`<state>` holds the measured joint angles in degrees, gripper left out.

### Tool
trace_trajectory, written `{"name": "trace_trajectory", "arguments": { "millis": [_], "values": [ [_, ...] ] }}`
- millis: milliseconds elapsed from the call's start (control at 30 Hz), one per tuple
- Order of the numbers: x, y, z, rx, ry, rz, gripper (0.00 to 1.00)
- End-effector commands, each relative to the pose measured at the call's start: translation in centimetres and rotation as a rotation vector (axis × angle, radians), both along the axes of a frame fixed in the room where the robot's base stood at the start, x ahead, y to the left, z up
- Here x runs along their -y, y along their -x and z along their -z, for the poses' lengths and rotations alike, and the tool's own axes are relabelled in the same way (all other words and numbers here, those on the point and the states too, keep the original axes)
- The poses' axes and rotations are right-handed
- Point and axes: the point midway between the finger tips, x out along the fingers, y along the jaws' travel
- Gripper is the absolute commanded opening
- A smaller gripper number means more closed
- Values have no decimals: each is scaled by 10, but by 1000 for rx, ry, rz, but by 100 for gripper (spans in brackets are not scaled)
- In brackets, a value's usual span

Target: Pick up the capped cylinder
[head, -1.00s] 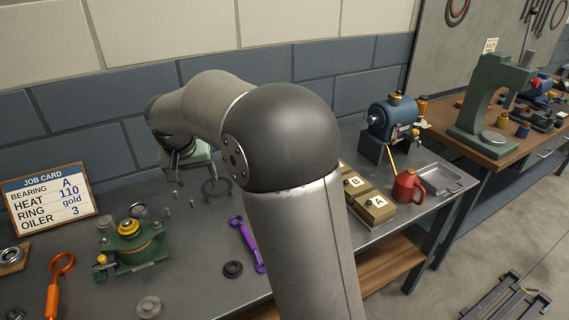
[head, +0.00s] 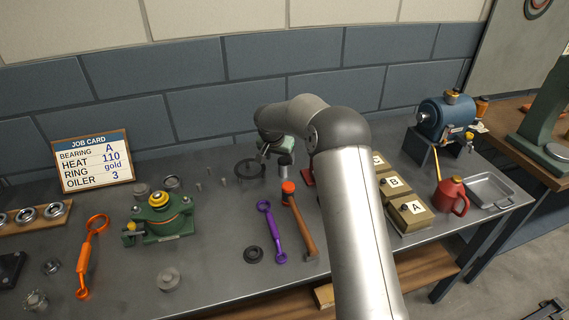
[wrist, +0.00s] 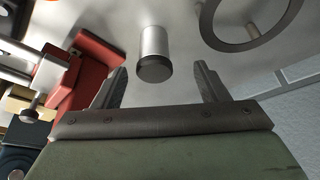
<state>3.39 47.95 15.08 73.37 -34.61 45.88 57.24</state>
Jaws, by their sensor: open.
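The capped cylinder (wrist: 153,48) is a silver cylinder with a dark cap, standing upright on the bench in the wrist view. In the head view a small grey cylinder (head: 286,166), likely the same one, shows just below my gripper. My gripper (wrist: 162,82) is open and empty. Its two fingers flank the dark cap left and right in the picture, with a gap on both sides. In the head view my gripper (head: 264,151) is partly hidden by its own wrist.
A dark ring (head: 250,168) lies left of the cylinder. A red item (wrist: 88,70) stands close to the left finger. A hammer (head: 300,220) and purple wrench (head: 270,230) lie in front. Labelled boxes (head: 408,214) are to the right. The wall is behind.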

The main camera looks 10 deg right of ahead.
Motion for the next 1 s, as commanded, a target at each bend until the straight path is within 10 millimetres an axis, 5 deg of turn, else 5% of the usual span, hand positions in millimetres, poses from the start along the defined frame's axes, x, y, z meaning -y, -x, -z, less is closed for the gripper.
{"name": "trace_trajectory", "arguments": {
  "millis": [500, 800, 1000],
  "values": [
    [18, -16, 50, -2, -1, 0, 67],
    [19, -18, 56, 0, -1, 0, 67],
    [19, -18, 56, 0, -1, 0, 15]
  ]
}}
